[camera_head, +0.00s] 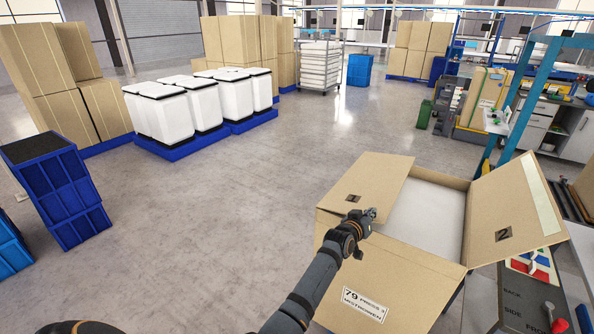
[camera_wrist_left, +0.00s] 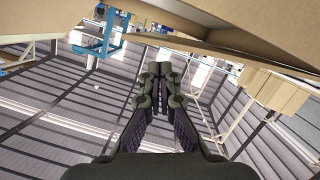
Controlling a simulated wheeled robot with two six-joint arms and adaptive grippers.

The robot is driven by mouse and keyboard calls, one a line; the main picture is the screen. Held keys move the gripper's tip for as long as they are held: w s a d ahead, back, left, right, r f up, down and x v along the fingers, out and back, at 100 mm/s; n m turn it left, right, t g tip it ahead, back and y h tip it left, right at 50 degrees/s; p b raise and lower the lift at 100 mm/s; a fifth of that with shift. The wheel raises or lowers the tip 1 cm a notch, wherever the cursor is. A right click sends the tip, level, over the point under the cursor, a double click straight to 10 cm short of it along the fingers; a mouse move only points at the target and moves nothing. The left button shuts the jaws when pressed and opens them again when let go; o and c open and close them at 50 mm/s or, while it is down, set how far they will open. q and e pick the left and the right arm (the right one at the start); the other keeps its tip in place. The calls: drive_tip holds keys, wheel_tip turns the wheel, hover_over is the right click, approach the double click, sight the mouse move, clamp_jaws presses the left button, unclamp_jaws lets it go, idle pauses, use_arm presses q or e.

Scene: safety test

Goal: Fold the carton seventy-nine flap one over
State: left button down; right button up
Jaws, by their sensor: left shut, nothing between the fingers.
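The carton seventy-nine (camera_head: 420,285) stands open on the right in the head view, its label on the front wall. Flap one (camera_head: 375,180), marked 1, is on its left side and reaches inward over part of the opening; its exact tilt is hard to tell. Flap two (camera_head: 515,210), marked 2, tilts up and outward on the right. My left gripper (camera_head: 371,213) is shut and empty at the near end of flap one; I cannot tell whether it touches. In the left wrist view its fingers (camera_wrist_left: 158,70) are together below a cardboard panel (camera_wrist_left: 240,30). My right gripper is out of view.
White contents (camera_head: 425,207) show inside the carton. A blue-framed workbench (camera_head: 530,85) and a board of coloured parts (camera_head: 535,265) stand to the right. Blue crates (camera_head: 65,190) are at the left. The floor left of the carton is clear.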

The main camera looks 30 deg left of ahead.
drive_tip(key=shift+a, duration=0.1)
